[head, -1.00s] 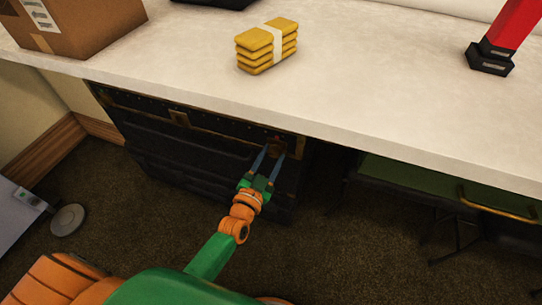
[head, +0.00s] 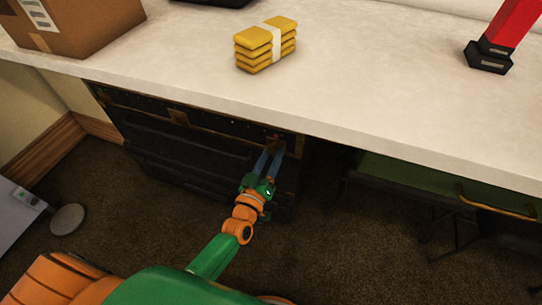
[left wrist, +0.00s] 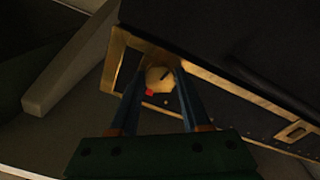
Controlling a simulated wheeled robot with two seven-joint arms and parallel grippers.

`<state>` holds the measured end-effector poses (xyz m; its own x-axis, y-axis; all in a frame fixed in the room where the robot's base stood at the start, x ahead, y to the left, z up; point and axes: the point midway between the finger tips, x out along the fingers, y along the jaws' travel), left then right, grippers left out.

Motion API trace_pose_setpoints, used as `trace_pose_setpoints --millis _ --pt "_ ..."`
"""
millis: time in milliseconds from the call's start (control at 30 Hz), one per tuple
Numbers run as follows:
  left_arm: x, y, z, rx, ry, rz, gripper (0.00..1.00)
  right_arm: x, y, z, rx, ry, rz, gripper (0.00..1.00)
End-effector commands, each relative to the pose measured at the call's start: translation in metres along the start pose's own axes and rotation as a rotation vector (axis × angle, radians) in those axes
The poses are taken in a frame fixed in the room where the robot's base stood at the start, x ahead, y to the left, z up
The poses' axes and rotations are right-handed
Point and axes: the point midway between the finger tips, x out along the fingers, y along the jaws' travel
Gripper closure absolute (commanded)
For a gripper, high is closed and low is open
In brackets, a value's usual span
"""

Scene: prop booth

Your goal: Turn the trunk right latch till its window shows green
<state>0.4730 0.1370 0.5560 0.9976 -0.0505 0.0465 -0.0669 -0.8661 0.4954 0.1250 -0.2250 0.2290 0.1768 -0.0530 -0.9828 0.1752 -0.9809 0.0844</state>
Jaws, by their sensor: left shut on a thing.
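The dark trunk (head: 190,152) with brass edging stands under the counter; it also fills the upper right of the left wrist view (left wrist: 250,45). Its right latch has a round pale knob (left wrist: 160,79) with a dark slot, near the trunk's brass corner. A small red patch (left wrist: 149,93) shows beside the knob; I see no green there. My left gripper (head: 275,147) is shut on the knob, one finger on each side in the left wrist view. My right gripper is not in view.
The pale counter (head: 380,90) overhangs the trunk. On it are a stack of yellow bars (head: 254,50), a cardboard box (head: 85,25) and a red and black object (head: 510,30). A green piece with a brass handle (head: 420,185) is at right. Carpet in front is open.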

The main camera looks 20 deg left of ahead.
Motion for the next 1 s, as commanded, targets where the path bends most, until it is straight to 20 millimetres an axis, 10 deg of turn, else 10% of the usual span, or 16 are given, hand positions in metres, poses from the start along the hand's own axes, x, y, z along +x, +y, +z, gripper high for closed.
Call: trace_pose_setpoints --millis 933,967,1000 --pt "0.0000 0.0004 0.0002 -0.182 0.007 -0.006 1.00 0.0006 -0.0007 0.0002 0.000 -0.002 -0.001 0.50" --pt "0.0000 0.0004 0.0002 -0.182 0.007 -0.006 0.51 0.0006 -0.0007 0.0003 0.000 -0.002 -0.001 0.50" --pt "0.0000 0.0004 0.0002 -0.182 0.007 -0.006 0.40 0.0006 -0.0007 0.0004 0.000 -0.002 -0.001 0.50"
